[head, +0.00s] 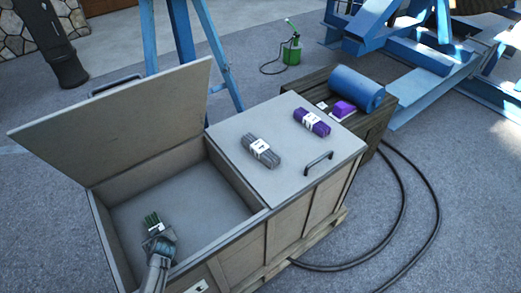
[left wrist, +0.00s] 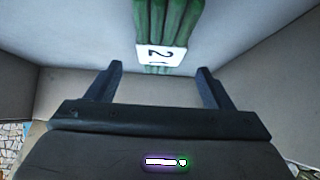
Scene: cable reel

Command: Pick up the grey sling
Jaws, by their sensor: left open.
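The grey sling (head: 261,152) is a folded bundle with a white label, lying on the closed half of the grey box's lid. A purple sling (head: 312,122) lies on the same lid to its right. A green sling (head: 152,219) with a white label is inside the open half of the box; it also shows in the left wrist view (left wrist: 168,20), label reading 2. My left gripper (head: 158,240) is low over the open compartment, close to the green sling. In the left wrist view its fingers (left wrist: 160,70) are apart with nothing between them. My right gripper is out of view.
The box's raised lid (head: 115,120) stands open at the left, and a handle (head: 319,160) sticks up from the closed lid. A dark crate (head: 375,128) with a blue cylinder (head: 356,88) stands behind. Black cable (head: 405,200) lies on the floor at right.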

